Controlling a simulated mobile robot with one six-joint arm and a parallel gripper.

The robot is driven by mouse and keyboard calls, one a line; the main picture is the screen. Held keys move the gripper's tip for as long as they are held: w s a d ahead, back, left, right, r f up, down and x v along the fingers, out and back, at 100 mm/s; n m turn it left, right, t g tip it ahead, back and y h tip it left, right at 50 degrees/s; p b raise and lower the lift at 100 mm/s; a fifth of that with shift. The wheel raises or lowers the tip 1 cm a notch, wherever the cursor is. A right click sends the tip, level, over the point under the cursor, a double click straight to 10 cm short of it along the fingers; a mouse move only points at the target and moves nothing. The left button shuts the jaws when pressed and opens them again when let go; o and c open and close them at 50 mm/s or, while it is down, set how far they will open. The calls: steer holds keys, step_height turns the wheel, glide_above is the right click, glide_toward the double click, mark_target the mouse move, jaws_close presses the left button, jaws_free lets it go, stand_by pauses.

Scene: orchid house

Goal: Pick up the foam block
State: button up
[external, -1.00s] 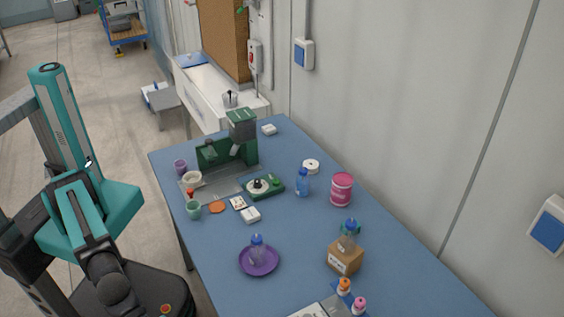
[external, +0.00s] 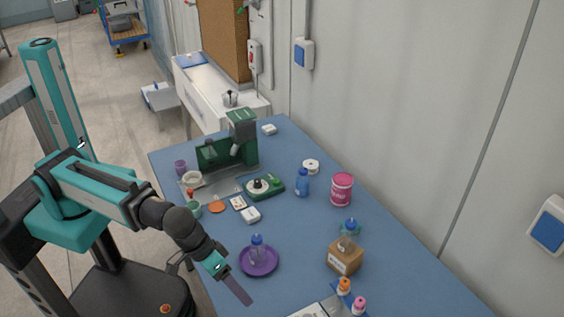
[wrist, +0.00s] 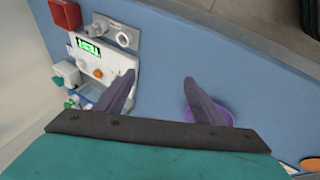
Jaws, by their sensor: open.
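No thing is plainly marked as the foam block. A red block (wrist: 66,14) lies at the top left of the wrist view, beside a white device; I cannot tell if it is foam. In the external view, small white blocks lie at the table's middle (external: 250,215) and far end (external: 269,129); their material is unclear. My gripper (external: 238,290) is over the table's near left side, by the purple saucer (external: 246,270). In the wrist view, my gripper (wrist: 159,77) is open, with bare blue table between its fingers. The red block is well away from them.
The white device (wrist: 112,62) with a green display stands left of the fingers in the wrist view. The saucer holds a bottle (external: 257,248). A cardboard box (external: 345,259), a pink tub (external: 341,190) and a blue bottle (external: 302,183) stand further right.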

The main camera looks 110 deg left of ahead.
steer(key=s+a+r+n+h+p, duration=0.1)
steer(key=s+a+n, duration=0.3)
steer(key=a, duration=0.8)
steer(key=s+a+r+n+h+p, duration=0.1)
steer(key=s+a+n+h+p, duration=0.2)
steer(key=a+n, duration=0.4)
steer(key=s+a+r+n+t+h+p, duration=0.1)
steer(key=s+a+n, duration=0.4)
steer(key=a, duration=1.3)
steer(key=h+p, duration=0.1)
steer(key=p, duration=0.1)
steer(key=shift+a+n+p, duration=0.25)
steer(key=shift+n+p, duration=0.1)
steer(key=shift+n, duration=0.05)
glide_toward(250, 212)
steer(key=shift+x, duration=1.8)
steer(key=shift+d, duration=0.1)
steer(key=shift+p+x, duration=0.95)
steer(key=shift+x, duration=1.55)
